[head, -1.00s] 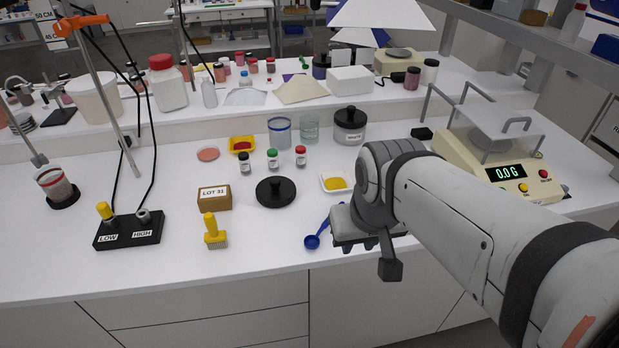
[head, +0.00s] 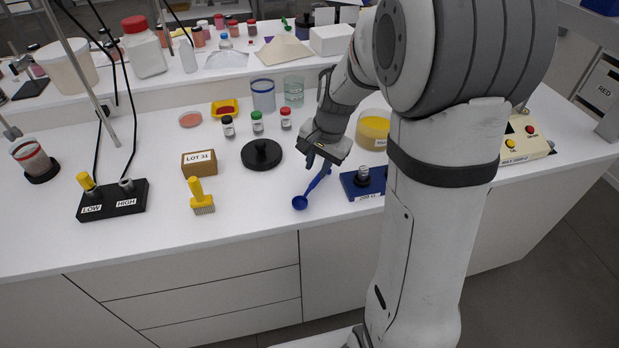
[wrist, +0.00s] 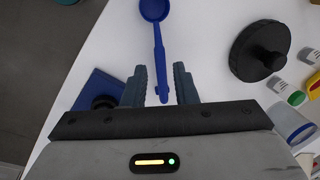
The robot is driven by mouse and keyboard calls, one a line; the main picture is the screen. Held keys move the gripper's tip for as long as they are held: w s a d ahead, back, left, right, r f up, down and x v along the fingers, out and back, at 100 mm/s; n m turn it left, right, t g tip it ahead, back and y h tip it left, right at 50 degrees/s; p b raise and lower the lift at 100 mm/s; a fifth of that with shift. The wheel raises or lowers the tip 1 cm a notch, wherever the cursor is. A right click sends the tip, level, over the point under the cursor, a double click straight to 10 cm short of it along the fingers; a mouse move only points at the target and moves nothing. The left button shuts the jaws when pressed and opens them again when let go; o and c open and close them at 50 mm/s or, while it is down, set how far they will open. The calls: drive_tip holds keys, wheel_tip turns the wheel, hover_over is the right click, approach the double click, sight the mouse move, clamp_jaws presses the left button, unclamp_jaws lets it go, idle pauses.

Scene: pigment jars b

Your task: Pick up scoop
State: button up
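The blue scoop (head: 312,189) lies on the white bench top, its round bowl toward the front edge and its handle running up under my gripper (head: 322,160). In the wrist view the scoop (wrist: 156,30) has its bowl at the top and its handle end between the two fingers of my gripper (wrist: 160,82). The fingers are apart, with a gap on each side of the handle. In the head view the handle's far end is partly hidden by the gripper.
A black knobbed lid (head: 262,154) lies to the left, with a yellow brush (head: 201,196) and a LOT 31 box (head: 199,163) beyond. Small jars (head: 257,122) stand behind. My arm hides much of the right side.

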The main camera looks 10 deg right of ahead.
sight(314, 182)
drive_tip(key=f, duration=0.2)
drive_tip(key=w+f, duration=0.1)
drive_tip(key=f, duration=0.1)
drive_tip(key=f+p, duration=0.1)
drive_tip(key=f, duration=0.2)
drive_tip(key=shift+w+a+f, duration=0.1)
drive_tip(key=shift+w+a, duration=0.05)
drive_tip(key=shift+w, duration=0.15)
drive_tip(key=shift+c, duration=0.4)
clamp_jaws()
